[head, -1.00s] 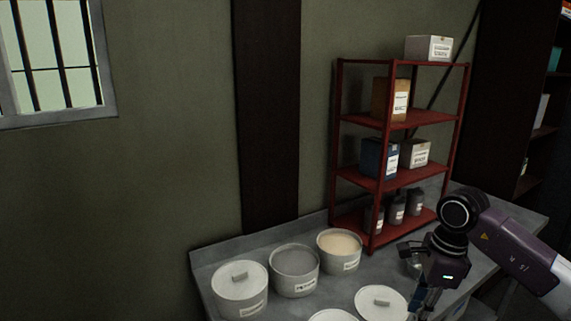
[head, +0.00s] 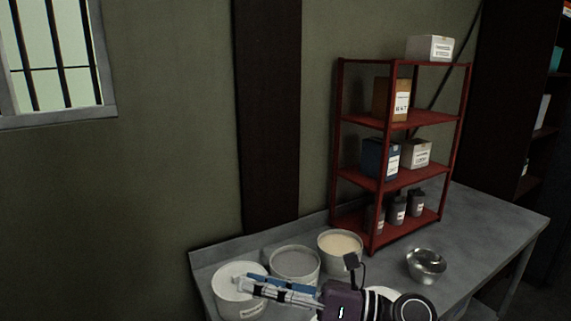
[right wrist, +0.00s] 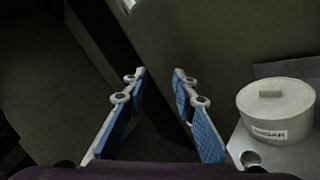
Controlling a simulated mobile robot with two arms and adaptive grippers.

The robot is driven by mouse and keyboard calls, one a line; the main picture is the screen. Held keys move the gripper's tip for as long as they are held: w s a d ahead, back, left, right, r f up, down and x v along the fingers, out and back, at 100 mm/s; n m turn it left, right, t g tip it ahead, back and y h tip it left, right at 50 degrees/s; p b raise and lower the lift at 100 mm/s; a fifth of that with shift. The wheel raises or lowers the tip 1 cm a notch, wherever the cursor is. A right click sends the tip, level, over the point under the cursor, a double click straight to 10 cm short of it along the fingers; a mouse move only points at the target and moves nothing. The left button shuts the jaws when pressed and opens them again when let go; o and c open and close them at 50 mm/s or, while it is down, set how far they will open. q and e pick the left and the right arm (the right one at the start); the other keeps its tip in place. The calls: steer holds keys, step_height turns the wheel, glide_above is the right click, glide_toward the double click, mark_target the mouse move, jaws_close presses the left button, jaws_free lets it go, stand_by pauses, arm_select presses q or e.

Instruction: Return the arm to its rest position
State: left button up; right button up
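My right gripper (head: 243,282) reaches in from the lower right in the head view and points left, over the front of the counter near the pots. In the right wrist view its two blue-padded fingers (right wrist: 160,75) stand apart with nothing between them. A lidded white pot (right wrist: 275,110) is to the right of the fingers in that view, apart from them. In the head view the gripper covers part of the lidded pot at the left (head: 238,303). My left gripper is not in view.
An open pot with grey contents (head: 295,262) and one with pale contents (head: 340,243) stand on the grey counter (head: 490,225). A shiny metal bowl (head: 426,265) sits at the right. A red shelf rack (head: 400,183) holds boxes and dark containers.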

steer(key=w+d+r+m+t+h, duration=0.1)
steer(key=w+d+m+t+h, duration=0.3)
steer(key=m+t, duration=0.5)
steer(key=w+d+r+m+t+h, duration=0.25)
steer(key=d+m+t, duration=0.4)
steer(key=m, duration=0.55)
steer(key=s+d+f+m+g+h, duration=0.2)
steer(key=d+f+m+g+h, duration=0.1)
steer(key=d+f+m+h, duration=0.55)
steer(key=s+d+f+m+g+h, duration=0.25)
steer(key=d+f+m, duration=0.35)
steer(key=f, duration=0.5)
steer(key=s+f+m+g, duration=0.45)
steer(key=s+f, duration=0.45)
steer(key=s, duration=0.4)
steer(key=s+f+m+g, duration=0.3)
steer(key=s+f+g, duration=0.4)
steer(key=s, duration=0.5)
steer(key=s+f, duration=0.3)
steer(key=f, duration=2.5)
steer(key=s+d+f+g, duration=0.2)
steer(key=s+d+f, duration=0.1)
steer(key=s+f, duration=1.3)
steer(key=shift+s+d+n+h, duration=0.15)
steer(key=shift+s+n+h, duration=0.25)
steer(key=shift+s, duration=0.15)
